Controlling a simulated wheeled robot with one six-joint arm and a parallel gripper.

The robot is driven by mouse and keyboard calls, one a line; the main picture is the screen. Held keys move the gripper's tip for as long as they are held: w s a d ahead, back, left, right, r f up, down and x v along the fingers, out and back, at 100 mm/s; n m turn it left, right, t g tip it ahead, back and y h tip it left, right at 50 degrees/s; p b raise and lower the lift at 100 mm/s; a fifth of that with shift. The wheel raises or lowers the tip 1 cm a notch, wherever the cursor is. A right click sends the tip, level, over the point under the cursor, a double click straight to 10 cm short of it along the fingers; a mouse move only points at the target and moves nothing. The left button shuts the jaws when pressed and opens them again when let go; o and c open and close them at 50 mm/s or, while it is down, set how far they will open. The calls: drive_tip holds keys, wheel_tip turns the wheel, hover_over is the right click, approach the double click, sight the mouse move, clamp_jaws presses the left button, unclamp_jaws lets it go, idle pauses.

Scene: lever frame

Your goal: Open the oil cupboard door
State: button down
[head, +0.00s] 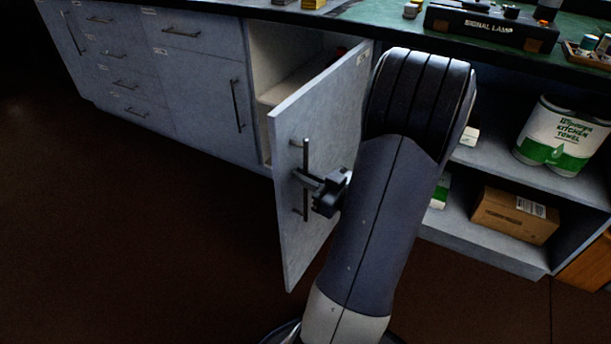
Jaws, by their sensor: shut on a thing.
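The oil cupboard door (345,110) is a grey panel that stands swung out from the cabinet, hinged on its right side. Its vertical bar handle (306,160) is on the outer face near the free edge. My gripper (308,180) is shut on the handle at about its middle. Behind the door, part of the cupboard's pale inside (270,60) with a shelf shows. The rest of the inside is hidden by the door.
Closed grey drawers and doors (190,85) run to the left. Open shelves at right hold a kitchen towel pack (562,135) and a cardboard box (514,215). A signal lamp case (490,25) sits on the green countertop. The dark floor (130,230) at front left is clear.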

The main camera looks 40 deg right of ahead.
drive_tip(key=c, duration=1.6)
unclamp_jaws()
drive_tip(key=shift+c, duration=0.2)
drive_tip(key=shift+s, duration=0.1)
drive_tip(key=s+d+p, duration=0.2)
drive_tip(key=s, duration=0.8)
drive_tip(key=shift+s, duration=0.2)
drive_tip(key=shift+w, duration=0.1)
drive_tip(key=w+a+b, duration=0.2)
drive_tip(key=w, duration=0.8)
drive_tip(key=shift+w, duration=0.25)
